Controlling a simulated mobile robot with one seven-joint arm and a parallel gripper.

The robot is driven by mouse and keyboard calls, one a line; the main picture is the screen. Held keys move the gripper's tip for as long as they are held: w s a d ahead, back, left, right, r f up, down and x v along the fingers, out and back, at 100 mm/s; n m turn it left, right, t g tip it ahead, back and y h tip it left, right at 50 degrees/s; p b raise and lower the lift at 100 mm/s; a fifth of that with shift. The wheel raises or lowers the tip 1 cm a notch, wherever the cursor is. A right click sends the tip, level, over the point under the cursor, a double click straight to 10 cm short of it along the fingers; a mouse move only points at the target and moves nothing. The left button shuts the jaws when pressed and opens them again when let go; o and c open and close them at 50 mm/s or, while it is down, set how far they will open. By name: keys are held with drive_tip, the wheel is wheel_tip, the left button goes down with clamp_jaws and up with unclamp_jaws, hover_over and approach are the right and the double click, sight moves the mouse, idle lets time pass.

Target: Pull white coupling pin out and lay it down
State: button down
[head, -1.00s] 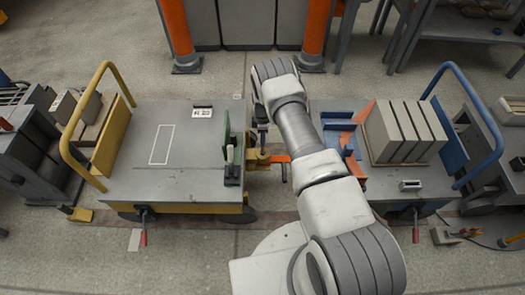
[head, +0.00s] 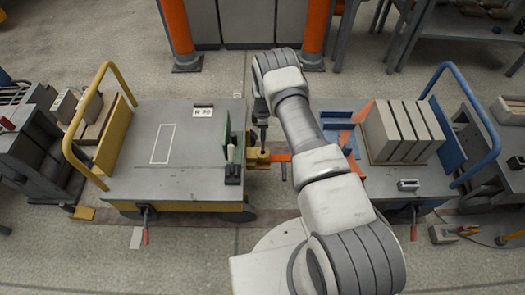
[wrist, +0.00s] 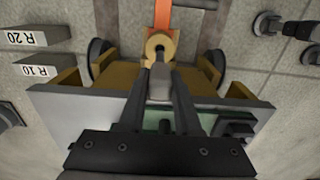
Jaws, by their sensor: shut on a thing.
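My gripper (wrist: 160,82) is shut on a pale grey-white piece, the coupling pin (wrist: 160,90), held between its two dark fingers. Just beyond the fingertips is a yellow coupling ring (wrist: 152,42) with a dark hole, joined to an orange bar (wrist: 164,16). In the head view my gripper (head: 262,132) is above the yellow coupling (head: 257,157) at the right end of the left cart, and the orange bar (head: 280,158) runs right from it. The pin's lower end is hard to make out, so I cannot tell whether it is clear of the hole.
The grey left cart top (head: 130,165) has a white outlined rectangle (head: 161,144) and mostly free room. The right cart carries grey slabs (head: 405,130) and blue brackets.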

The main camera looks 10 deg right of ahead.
drive_tip(key=shift+r+p, duration=0.9)
drive_tip(key=shift+r, duration=1.1)
